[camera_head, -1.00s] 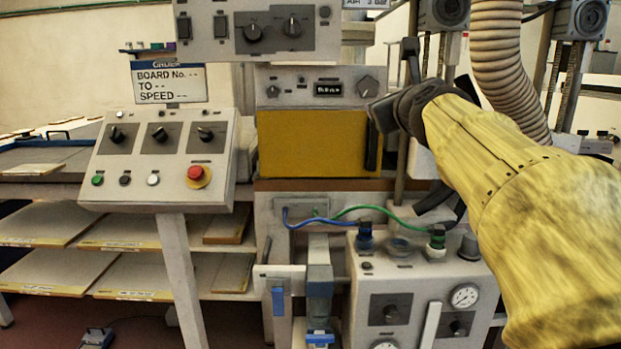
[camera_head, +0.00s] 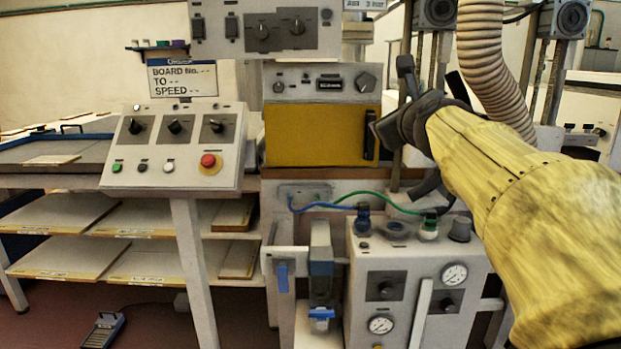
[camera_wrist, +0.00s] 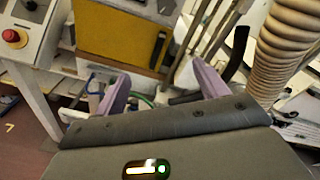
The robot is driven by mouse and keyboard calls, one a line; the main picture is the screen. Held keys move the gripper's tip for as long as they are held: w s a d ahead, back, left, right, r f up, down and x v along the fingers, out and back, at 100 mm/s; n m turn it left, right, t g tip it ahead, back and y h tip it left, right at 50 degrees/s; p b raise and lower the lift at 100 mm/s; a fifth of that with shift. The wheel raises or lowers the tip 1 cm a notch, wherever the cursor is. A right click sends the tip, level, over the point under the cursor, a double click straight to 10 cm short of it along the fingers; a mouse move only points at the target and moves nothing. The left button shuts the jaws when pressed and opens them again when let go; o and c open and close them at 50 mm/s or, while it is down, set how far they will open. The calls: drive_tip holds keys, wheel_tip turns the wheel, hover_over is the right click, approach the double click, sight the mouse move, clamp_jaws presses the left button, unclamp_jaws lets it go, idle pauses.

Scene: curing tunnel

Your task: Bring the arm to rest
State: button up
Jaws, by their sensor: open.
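My gripper shows at the end of my yellow-sleeved arm in the head view (camera_head: 392,100), in front of the right edge of the yellow door (camera_head: 312,135). In the wrist view my gripper (camera_wrist: 158,85) has two purple fingers set wide apart with nothing between them. The yellow door (camera_wrist: 122,35) and its dark handle (camera_wrist: 157,48) lie beyond the fingers in that view. In the head view the door is closed, and its upright dark handle (camera_head: 370,135) is close to my gripper in the picture. I cannot tell whether they touch.
A control panel (camera_head: 150,185) with a red stop button (camera_head: 208,161) stands at left. Below the door are blue and green hoses (camera_head: 322,206) and a gauge box (camera_head: 400,262). A ribbed duct (camera_head: 482,60) hangs at right. A foot pedal (camera_head: 103,330) lies on the floor.

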drive_tip(key=s+f+n+g, duration=0.35)
drive_tip(key=f+n, duration=0.45)
drive_tip(key=f, duration=0.6)
drive_tip(key=s+f+n+g, duration=0.35)
drive_tip(key=f+n, duration=0.35)
drive_tip(key=f, duration=0.8)
drive_tip(key=s+f+n+g, duration=0.8)
drive_tip(key=s+f+n, duration=0.7)
drive_tip(key=s+f, duration=0.25)
wheel_tip(320, 180, up, 36)
drive_tip(key=p, duration=3.6)
drive_tip(key=shift+w+a+p, duration=0.2)
drive_tip(key=shift+w+p, duration=0.2)
drive_tip(key=shift+w+f, duration=0.1)
drive_tip(key=shift+f, duration=0.05)
drive_tip(key=shift+w+t, duration=0.1)
drive_tip(key=shift+t, duration=0.2)
